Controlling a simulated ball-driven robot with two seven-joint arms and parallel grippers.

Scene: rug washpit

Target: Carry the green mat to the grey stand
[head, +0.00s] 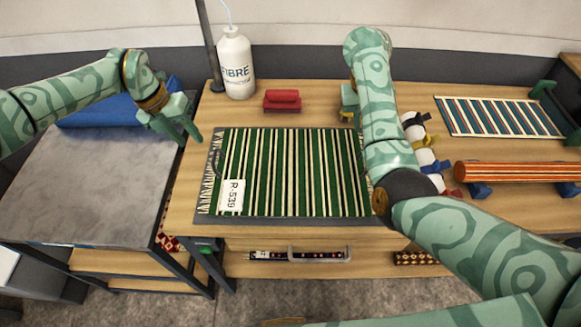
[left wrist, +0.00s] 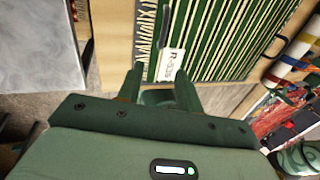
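The green mat (head: 290,170), striped green, cream and dark with a fringed left end, lies flat on a grey board with dark side handles on the wooden table. A white tag reading R-539 (head: 231,196) sits on its near left corner. It also shows in the left wrist view (left wrist: 215,40). The grey stand (head: 90,185) is at the left, with a bare grey top in front. My left gripper (head: 184,136) is open and empty, left of the mat's far left corner. My right gripper (head: 347,113) is by the mat's far right edge, its fingers mostly hidden by my arm.
A white FIBRE bottle (head: 235,62) and a red block (head: 282,100) stand behind the mat. A blue roll (head: 100,112) lies at the back of the stand. A striped rack mat (head: 500,117), an orange roll (head: 515,171) and strapped white rolls (head: 420,140) are at the right.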

